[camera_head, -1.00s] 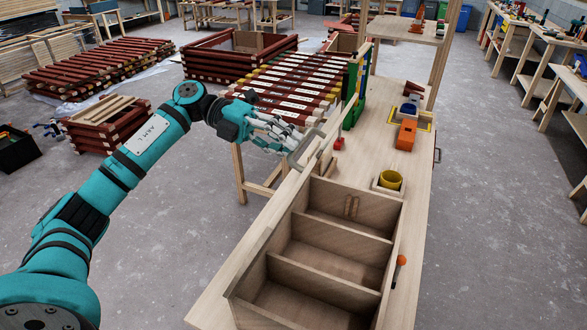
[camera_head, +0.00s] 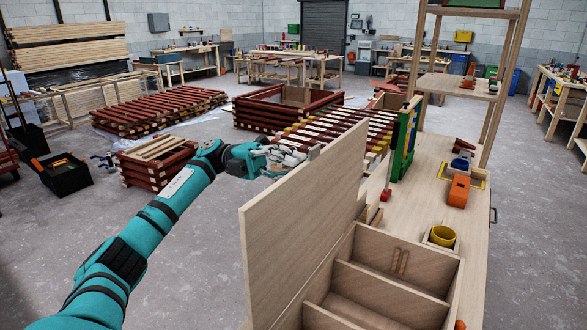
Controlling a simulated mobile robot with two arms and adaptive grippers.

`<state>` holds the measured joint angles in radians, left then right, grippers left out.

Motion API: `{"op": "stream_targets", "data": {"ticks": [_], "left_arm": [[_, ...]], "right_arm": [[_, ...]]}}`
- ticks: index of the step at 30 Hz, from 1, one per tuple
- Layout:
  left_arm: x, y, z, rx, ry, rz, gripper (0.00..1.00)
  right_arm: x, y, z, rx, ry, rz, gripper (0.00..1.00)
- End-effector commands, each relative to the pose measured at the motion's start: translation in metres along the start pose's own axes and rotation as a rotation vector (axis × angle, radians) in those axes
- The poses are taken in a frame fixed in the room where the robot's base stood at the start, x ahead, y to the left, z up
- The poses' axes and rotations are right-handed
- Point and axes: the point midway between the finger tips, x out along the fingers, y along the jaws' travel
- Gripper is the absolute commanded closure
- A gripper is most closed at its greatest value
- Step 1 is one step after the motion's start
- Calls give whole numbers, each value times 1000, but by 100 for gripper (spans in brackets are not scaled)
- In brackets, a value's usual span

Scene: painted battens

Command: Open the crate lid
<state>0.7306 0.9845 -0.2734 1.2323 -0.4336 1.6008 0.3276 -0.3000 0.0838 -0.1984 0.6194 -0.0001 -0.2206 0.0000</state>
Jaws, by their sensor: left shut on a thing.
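The crate lid (camera_head: 300,222) is a large pale wooden panel standing up along the left side of the open crate (camera_head: 385,288). Its broad face shows, and it hides part of the crate's left wall. The crate has several compartments split by wooden dividers, and its near end is cut off by the frame. My left gripper (camera_head: 290,158) is at the lid's far upper edge, shut on the lid's handle (camera_head: 314,153); the exact finger contact is small and hard to see. My right gripper is not in view.
Painted battens (camera_head: 345,132) lie behind the lid. Stacked frames (camera_head: 155,160) stand left; floor around my arm is clear.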

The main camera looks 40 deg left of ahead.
Motion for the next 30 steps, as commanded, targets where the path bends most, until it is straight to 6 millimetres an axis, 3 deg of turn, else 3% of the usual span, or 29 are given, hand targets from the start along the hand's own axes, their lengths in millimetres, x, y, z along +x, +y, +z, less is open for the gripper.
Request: {"op": "stream_targets", "data": {"ticks": [5, 6, 11, 20, 30], "left_arm": [[0, 1, 0, -1, 1, 1, 100], [0, 1, 0, -1, 1, 2, 86], [0, 1, 0, -1, 1, 1, 66], [-2, 0, 0, -1, 0, 1, 66], [-54, 0, 1, 0, -3, -1, 66]], "right_arm": [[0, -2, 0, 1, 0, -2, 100], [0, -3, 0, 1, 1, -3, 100], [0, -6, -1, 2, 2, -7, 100], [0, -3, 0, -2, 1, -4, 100], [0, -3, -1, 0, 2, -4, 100]]}}
